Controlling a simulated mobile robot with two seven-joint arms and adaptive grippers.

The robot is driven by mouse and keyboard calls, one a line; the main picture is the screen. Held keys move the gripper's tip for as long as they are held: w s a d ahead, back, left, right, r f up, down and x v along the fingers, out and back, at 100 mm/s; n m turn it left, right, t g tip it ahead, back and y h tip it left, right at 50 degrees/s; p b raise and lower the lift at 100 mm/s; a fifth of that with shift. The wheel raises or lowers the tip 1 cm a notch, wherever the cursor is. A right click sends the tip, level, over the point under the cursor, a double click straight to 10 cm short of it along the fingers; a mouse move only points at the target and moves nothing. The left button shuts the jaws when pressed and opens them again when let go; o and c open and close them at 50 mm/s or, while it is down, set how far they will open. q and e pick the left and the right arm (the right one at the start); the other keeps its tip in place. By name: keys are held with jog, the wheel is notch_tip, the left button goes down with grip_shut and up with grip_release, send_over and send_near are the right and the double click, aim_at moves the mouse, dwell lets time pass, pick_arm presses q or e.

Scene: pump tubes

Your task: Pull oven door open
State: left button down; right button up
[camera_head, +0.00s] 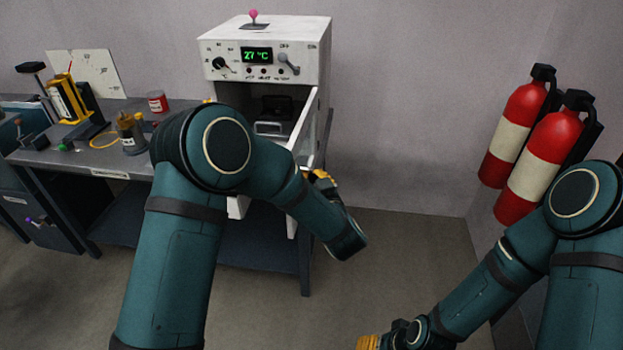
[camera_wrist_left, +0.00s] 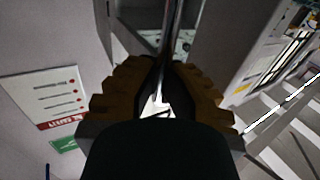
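The oven (camera_head: 265,45) is a white box on the bench with a green display reading 27 °C. Its door (camera_head: 305,122) stands open on the right side and swings out towards me, so the chamber shows. My left gripper (camera_head: 320,178) is at the door's near edge, partly hidden behind my left arm. In the left wrist view its ridged fingers (camera_wrist_left: 163,75) close around a thin metal bar (camera_wrist_left: 172,30), seemingly the door handle. My right gripper (camera_head: 369,342) is low at the bottom edge, away from the oven and mostly cut off.
Inside the oven are a dark object (camera_head: 277,106) and a metal piece (camera_head: 268,127). The bench (camera_head: 115,165) holds a yellow stand (camera_head: 70,100), a red can (camera_head: 157,102) and a brown container (camera_head: 130,135). Fire extinguishers (camera_head: 540,165) hang at right. Floor between is clear.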

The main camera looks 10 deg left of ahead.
pick_arm(q)
jog(key=shift+s+f, duration=0.1)
jog(key=shift+f, duration=0.05)
jog(key=c, duration=1)
grip_release()
jog(key=shift+s, duration=0.1)
jog(key=v, duration=1.2)
